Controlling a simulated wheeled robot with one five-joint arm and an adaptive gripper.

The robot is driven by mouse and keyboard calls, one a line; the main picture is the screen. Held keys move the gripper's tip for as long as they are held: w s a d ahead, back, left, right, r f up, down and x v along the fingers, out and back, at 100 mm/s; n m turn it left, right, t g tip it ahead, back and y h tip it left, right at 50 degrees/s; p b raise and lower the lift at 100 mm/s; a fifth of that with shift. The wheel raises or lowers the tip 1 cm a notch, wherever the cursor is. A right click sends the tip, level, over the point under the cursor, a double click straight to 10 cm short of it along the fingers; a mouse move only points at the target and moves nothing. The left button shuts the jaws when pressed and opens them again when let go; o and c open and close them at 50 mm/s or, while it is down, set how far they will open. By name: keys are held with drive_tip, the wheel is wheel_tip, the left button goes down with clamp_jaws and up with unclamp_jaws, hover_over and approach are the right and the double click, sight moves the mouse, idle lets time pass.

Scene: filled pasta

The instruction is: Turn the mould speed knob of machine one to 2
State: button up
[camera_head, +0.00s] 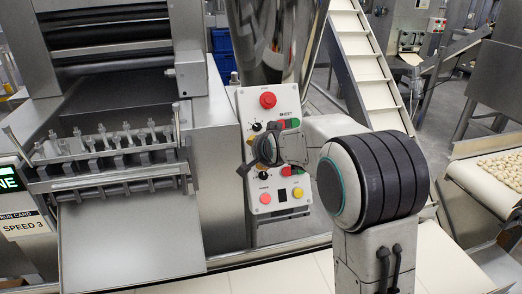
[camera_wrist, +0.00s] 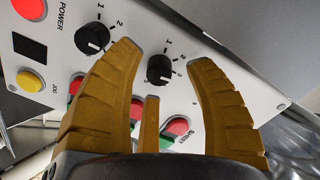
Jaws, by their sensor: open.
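No mould label is readable, so I cannot tell which knob is mould speed. Their pointer settings are unclear. My gripper (camera_wrist: 163,57) is open around the first knob; contact is unclear. In the head view my gripper (camera_head: 262,150) is in front of the panel and covers part of it.
A red button (camera_head: 268,99) sits at the panel's top. Red and green buttons (camera_wrist: 177,127) marked SHEET are close to my fingers. A yellow button (camera_head: 298,192) is low on the panel. The steel roller machine (camera_head: 120,225) stands left, a white conveyor (camera_head: 365,60) behind.

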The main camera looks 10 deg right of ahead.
drive_tip(key=shift+w+f, duration=0.3)
drive_tip(key=shift+w, duration=0.15)
drive_tip(key=shift+c, duration=0.3)
clamp_jaws()
